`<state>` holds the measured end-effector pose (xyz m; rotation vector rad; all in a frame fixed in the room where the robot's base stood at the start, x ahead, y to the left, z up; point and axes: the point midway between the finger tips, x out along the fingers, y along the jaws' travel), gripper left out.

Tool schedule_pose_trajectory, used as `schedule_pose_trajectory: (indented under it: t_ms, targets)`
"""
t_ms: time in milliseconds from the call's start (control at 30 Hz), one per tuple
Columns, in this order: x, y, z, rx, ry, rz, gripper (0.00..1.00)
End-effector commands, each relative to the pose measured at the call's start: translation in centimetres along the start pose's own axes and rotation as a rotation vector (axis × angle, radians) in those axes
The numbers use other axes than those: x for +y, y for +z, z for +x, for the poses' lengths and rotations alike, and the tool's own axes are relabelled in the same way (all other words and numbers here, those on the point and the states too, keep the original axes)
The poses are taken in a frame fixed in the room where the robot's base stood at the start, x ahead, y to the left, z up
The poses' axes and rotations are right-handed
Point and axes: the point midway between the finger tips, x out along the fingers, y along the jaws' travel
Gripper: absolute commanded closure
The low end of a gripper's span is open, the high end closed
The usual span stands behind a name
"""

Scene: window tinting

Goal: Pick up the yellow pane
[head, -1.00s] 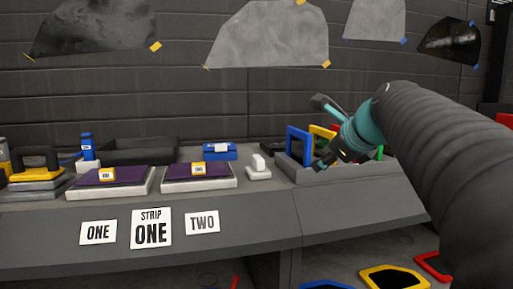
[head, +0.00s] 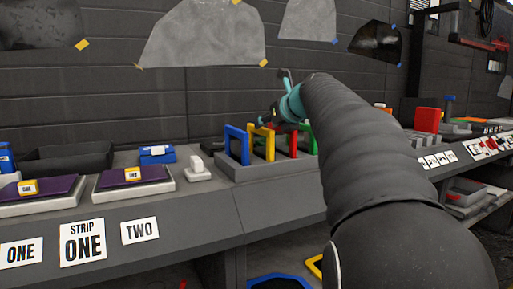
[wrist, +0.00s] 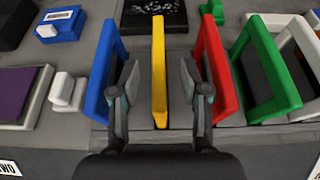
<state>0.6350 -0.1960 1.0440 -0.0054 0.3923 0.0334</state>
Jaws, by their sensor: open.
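The yellow pane (head: 262,143) stands upright on edge in a grey rack (head: 232,171) on the bench. In the wrist view the yellow pane (wrist: 159,60) runs between the two fingers of my gripper (wrist: 160,92). My gripper is open, one finger on each side of the pane, with a gap on both sides. In the head view my gripper (head: 278,112) is above and behind the pane, partly hidden by my arm.
The blue pane (wrist: 105,75) stands close left of the left finger. The red pane (wrist: 215,70) stands close right of the right finger. Green (wrist: 268,70) and white panes stand further right. A white block (head: 197,168) sits left of the rack.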

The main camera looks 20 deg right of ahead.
Motion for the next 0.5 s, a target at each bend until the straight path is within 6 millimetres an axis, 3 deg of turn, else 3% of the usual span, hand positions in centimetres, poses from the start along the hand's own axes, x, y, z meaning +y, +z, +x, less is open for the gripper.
schedule_pose_trajectory:
  t_ms: [267, 500]
  targets:
    - [0.1, -0.1, 1.5, 0.001, 0.002, -0.001, 0.54]
    - [0.2, -0.1, 4.8, 0.001, 0.001, -0.001, 0.54]
